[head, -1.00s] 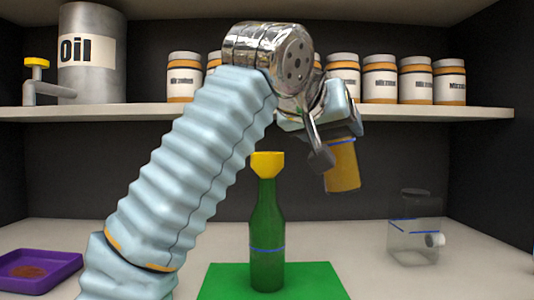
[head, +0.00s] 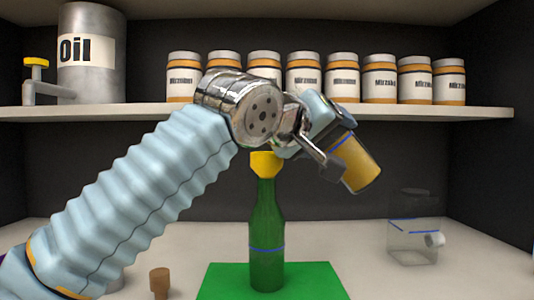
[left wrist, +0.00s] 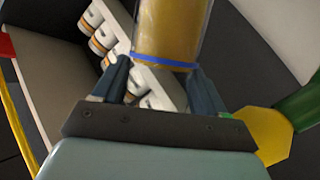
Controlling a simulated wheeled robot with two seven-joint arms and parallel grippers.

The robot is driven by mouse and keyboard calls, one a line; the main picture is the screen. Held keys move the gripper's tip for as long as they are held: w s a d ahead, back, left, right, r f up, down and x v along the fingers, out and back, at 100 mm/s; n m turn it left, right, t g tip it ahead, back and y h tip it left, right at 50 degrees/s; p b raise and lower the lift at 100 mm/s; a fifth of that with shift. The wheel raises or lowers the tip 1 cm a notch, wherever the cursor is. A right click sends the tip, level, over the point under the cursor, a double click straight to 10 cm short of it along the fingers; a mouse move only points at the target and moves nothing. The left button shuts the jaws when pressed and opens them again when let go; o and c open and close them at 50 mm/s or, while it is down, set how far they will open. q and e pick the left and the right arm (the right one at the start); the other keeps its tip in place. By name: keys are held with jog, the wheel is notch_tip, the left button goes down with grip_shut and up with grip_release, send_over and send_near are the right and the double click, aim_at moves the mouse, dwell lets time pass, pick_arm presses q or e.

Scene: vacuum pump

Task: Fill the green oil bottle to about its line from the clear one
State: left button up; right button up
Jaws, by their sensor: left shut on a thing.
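The green oil bottle (head: 266,235) stands upright with a blue line around its lower part. A yellow funnel (head: 264,164) sits in its mouth and also shows in the left wrist view (left wrist: 265,135). My left gripper (head: 333,162) is shut on the clear bottle (head: 362,175), just right of and above the funnel. The clear bottle is tilted, its amber-filled end down to the right; its upper part is hidden behind my gripper. In the left wrist view it shows amber oil and a blue band (left wrist: 165,62) between the fingers. My right gripper is not in view.
The green bottle stands on a green mat (head: 225,285). A brown cork (head: 160,282) stands at left. A clear container (head: 412,240) with a white spout is at right. The shelf (head: 150,113) behind holds several jars and an oil can (head: 92,75).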

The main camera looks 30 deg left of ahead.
pick_arm(q)
jog(key=shift+d+f+n+t, duration=0.2)
jog(key=shift+f+n+t, duration=0.15)
jog(key=shift+n, duration=0.25)
jog(key=shift+w+d+f+n+t+b, duration=0.1)
jog(key=shift+d+f+n+t+b, duration=0.2)
jog(key=shift+n+b, duration=0.2)
dwell(0.6)
jog(key=shift+d+f+n+t+h+b, duration=0.3)
jog(key=shift+f+n+b, duration=0.4)
jog(key=shift+b, duration=0.8)
dwell(0.8)
jog(key=shift+w+r+n+t+b, duration=0.15)
jog(key=shift+n+t+b, duration=0.2)
jog(key=shift+n+b, duration=0.3)
dwell(1.3)
